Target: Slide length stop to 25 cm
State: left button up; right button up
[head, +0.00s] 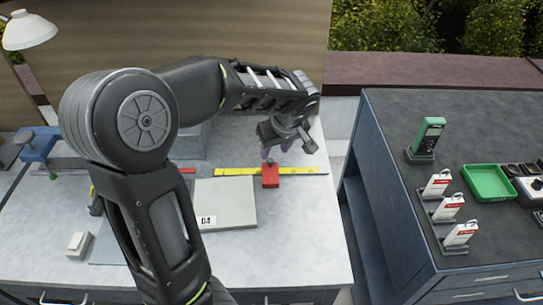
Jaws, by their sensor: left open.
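The red length stop (270,179) sits at the front edge of a yellow ruler strip (310,171) on the light grey bench. A small dark knob shows on top of the stop. The scale marks are too small to read, so I cannot tell the stop's value. My left gripper (277,151) is open, just above and behind the stop, with its fingers pointing down. I cannot tell whether a finger touches the knob. My right gripper is not in view.
A grey-green plate marked 04 (226,203) lies left of the stop. A blue clamp (38,146) stands at the far left. A dark cabinet at right carries a green meter (428,136), a green tray (487,183) and white tagged holders (447,208). The bench front right is clear.

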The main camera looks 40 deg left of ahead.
aim_at(271, 160)
pick_arm(q)
jog(key=x, duration=0.6)
jog(key=shift+p, duration=0.3)
jog(key=shift+s, duration=0.1)
jog(key=shift+c, duration=0.3)
grip_shut()
dwell(0.6)
